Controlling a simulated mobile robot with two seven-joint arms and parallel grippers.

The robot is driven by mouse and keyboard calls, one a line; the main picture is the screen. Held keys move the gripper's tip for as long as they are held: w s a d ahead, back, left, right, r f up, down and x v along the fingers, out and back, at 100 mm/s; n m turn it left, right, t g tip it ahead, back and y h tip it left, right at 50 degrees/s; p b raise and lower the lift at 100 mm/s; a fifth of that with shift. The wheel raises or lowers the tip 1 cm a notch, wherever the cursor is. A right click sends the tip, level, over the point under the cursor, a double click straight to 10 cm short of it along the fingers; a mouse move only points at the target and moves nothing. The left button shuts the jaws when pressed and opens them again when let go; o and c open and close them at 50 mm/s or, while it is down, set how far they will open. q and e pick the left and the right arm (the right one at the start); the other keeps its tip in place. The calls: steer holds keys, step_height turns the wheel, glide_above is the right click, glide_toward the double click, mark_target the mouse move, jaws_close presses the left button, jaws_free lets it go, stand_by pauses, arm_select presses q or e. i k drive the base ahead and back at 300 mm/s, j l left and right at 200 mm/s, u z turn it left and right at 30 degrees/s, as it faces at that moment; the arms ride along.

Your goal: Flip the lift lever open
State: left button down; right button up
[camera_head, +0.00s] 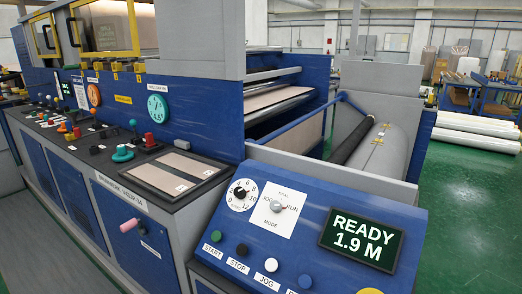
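A lever with a pink grip (130,225) sticks out from the blue front panel of the machine at the lower left. A small white label (149,245) is beside it, too small to read, so I cannot tell for sure that this is the lift lever. A teal knob or lever (122,154) and a dark lever with a teal top (134,127) stand on the dark control top above it. Neither of my grippers is in view.
A sloped blue console (310,235) fills the front right, with dials, buttons and a display (361,240) reading READY 1.9 M. A wrapped grey roll (375,155) lies behind it. White rolls (480,125) lie at the right. Green floor (470,220) is open at the right.

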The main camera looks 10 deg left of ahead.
mark_target(77, 132)
steer(key=i+j, duration=0.2)
steer(key=j, duration=0.5)
steer(key=i+j, duration=0.15)
steer(key=j, duration=0.5)
steer(key=i+j, duration=0.2)
steer(key=j, duration=0.5)
steer(key=i+j, duration=0.15)
steer(key=j, duration=0.55)
steer(key=i+j, duration=0.2)
steer(key=j, duration=0.5)
steer(key=i+j, duration=0.2)
steer(key=j, duration=0.45)
steer(key=i+j, duration=0.15)
steer(key=j, duration=0.55)
steer(key=i+j, duration=0.2)
steer(key=j, duration=0.5)
